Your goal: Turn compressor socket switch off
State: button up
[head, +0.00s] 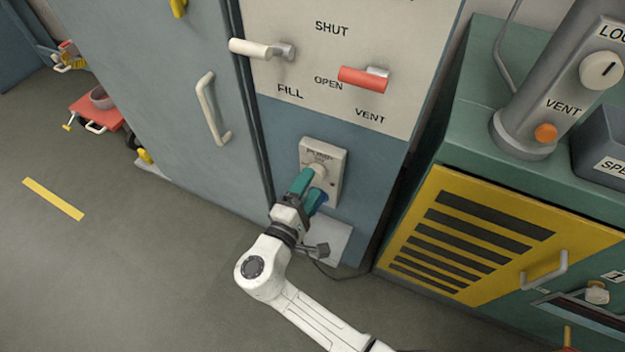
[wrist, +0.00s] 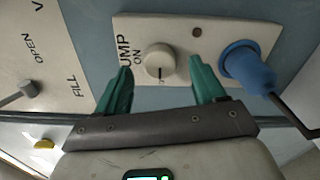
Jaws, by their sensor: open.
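The socket panel (head: 308,153) is a cream plate on the blue wall below the SHUT/OPEN levers, with lettering that reads partly as PUMP and ON in the wrist view (wrist: 205,42). Its switch is a round cream knob (wrist: 159,60) with a dark mark on its lower edge in the wrist view; the knob also shows in the head view (head: 318,170). A blue plug (wrist: 250,70) sits in the panel beside the knob. My gripper (head: 309,190) is open, its teal fingers on either side of the knob in the wrist view. I cannot tell whether they touch it.
A cream FILL lever (head: 250,48) and a red VENT lever (head: 363,79) stick out above the panel. A dark cable hangs from the plug. A green cabinet with a yellow louvred door (head: 470,240) stands at right.

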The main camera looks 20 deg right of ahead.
jog(key=v, duration=0.8)
jog(key=shift+s+a, duration=0.1)
jog(key=s+d+f+m+g+y, duration=0.1)
jog(key=s+d+f+m+g, duration=0.25)
jog(key=d, duration=0.45)
jog(key=s+d+f+m+g+y, duration=0.25)
jog(key=s+d+g, duration=0.25)
jog(key=d, duration=0.3)
jog(key=s+d+f+m+g+y, duration=0.1)
jog(key=s+d+m+g+y, duration=0.15)
jog(key=s, duration=0.25)
jog(key=s+d+f+m+g+y, duration=0.1)
jog(key=s+d+f+m+y, duration=0.15)
jog(key=s, duration=0.35)
jog(key=s+a+r+y+p, duration=0.1)
jog(key=s+r+y+p, duration=0.1)
jog(key=r+p, duration=0.7)
jog(key=s+r+y+p, duration=0.2)
jog(key=r+p, duration=0.8)
jog(key=r, duration=0.2)
jog(key=shift+s+a+r+t, duration=0.25)
jog(key=shift+a+r+t, duration=0.1)
jog(key=shift+a+t, duration=0.05)
